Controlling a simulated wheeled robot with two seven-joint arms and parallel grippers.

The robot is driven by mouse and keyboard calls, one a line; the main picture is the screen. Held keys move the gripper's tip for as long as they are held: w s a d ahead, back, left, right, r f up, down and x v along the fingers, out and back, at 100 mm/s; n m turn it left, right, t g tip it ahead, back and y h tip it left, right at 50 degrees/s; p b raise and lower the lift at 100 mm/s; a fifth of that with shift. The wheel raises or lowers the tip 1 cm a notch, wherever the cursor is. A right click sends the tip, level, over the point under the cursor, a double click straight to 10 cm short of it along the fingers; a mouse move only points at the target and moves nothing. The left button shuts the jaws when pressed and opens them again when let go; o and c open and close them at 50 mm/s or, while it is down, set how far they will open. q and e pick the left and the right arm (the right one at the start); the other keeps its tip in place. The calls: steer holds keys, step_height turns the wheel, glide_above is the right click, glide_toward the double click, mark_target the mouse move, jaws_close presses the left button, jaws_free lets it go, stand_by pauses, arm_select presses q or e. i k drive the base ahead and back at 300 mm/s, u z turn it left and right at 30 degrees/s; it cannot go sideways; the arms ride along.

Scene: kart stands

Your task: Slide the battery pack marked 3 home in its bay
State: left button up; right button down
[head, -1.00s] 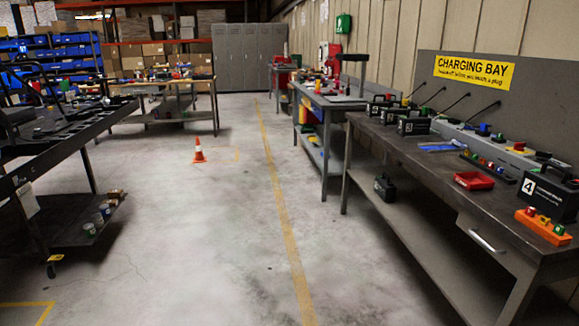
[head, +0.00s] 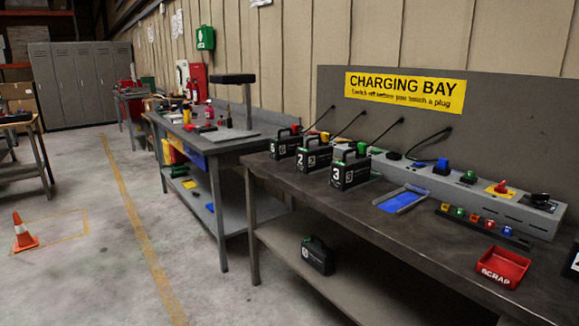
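The battery pack marked 3 (head: 350,170) is black with a carrying handle and a green part on top. It stands upright on the workbench (head: 440,262) under the yellow CHARGING BAY sign (head: 404,88). The pack marked 2 (head: 314,155) stands to its left, with another similar pack (head: 284,144) beyond. A grey charging rail (head: 455,185) with cables runs along the back of the bench. I cannot make out an empty bay for pack 3. Neither of my grippers is in view.
A blue tray (head: 402,200), a strip of coloured buttons (head: 484,226) and a red SCRAP bin (head: 502,266) are on the bench. Another black pack (head: 318,256) lies on the lower shelf. An orange cone (head: 24,232) stands left; the floor (head: 105,275) between is clear.

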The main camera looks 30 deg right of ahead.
mark_target(346, 172)
steer(key=i, duration=0.85)
steer(key=z, duration=0.8)
steer(key=i, duration=1.15)
